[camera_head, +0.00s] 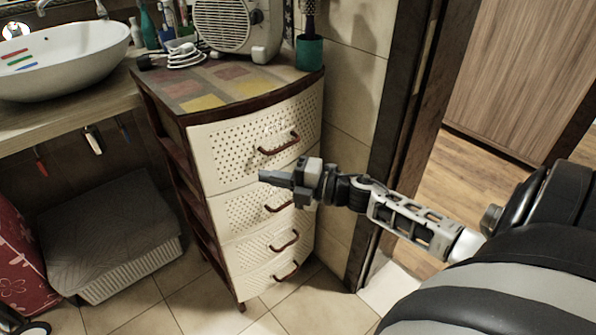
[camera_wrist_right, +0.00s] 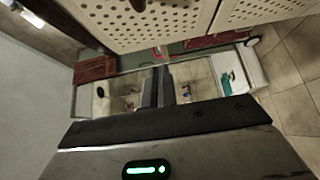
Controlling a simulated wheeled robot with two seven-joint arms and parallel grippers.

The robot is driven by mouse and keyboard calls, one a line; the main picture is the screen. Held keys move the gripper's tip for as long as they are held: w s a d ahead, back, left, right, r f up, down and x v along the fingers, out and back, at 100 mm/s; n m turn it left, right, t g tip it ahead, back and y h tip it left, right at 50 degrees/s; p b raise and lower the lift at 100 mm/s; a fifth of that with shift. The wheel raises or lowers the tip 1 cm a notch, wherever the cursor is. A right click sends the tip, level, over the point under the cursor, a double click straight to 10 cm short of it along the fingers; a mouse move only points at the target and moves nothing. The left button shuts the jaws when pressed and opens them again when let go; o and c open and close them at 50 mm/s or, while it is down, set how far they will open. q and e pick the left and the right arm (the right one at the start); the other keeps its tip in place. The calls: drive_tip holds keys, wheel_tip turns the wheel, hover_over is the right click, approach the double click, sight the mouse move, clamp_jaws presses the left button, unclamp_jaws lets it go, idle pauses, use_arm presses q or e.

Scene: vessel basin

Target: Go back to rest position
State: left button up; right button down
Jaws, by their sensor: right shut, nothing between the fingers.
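My right gripper (camera_head: 277,178) is stretched out in front of the white drawer cabinet (camera_head: 232,238), level with its upper drawers. Its two fingers are together and hold nothing. In the right wrist view the shut fingers (camera_wrist_right: 158,88) point away from the camera, with perforated cabinet panels above them. I cannot tell from these views whether the gripper touches the cabinet. The arm comes in from the right in the head view. My left gripper is in neither view.
A white basin (camera_head: 65,62) sits on a counter at the left. A covered basket (camera_head: 110,232) stands on the tiled floor below. A doorway frame (camera_head: 397,130) is close behind my right arm.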

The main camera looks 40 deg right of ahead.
drive_tip(key=shift+v, duration=2.35)
drive_tip(key=s+a+f+m+g+h+p, duration=0.1)
drive_tip(key=s+a+f+m+g+h, duration=0.1)
drive_tip(key=s+a+m, duration=0.4)
drive_tip(key=s+a+f+m+g+h+p, duration=0.1)
drive_tip(key=s+a+f+m+h, duration=0.3)
drive_tip(key=a+m, duration=1)
drive_tip(key=s+f+m+g, duration=0.1)
drive_tip(key=s+f+m, duration=0.1)
drive_tip(key=s, duration=0.1)
drive_tip(key=shift+s+a+f+p, duration=0.2)
drive_tip(key=shift+s+a+p, duration=0.1)
drive_tip(key=shift+a, duration=0.1)
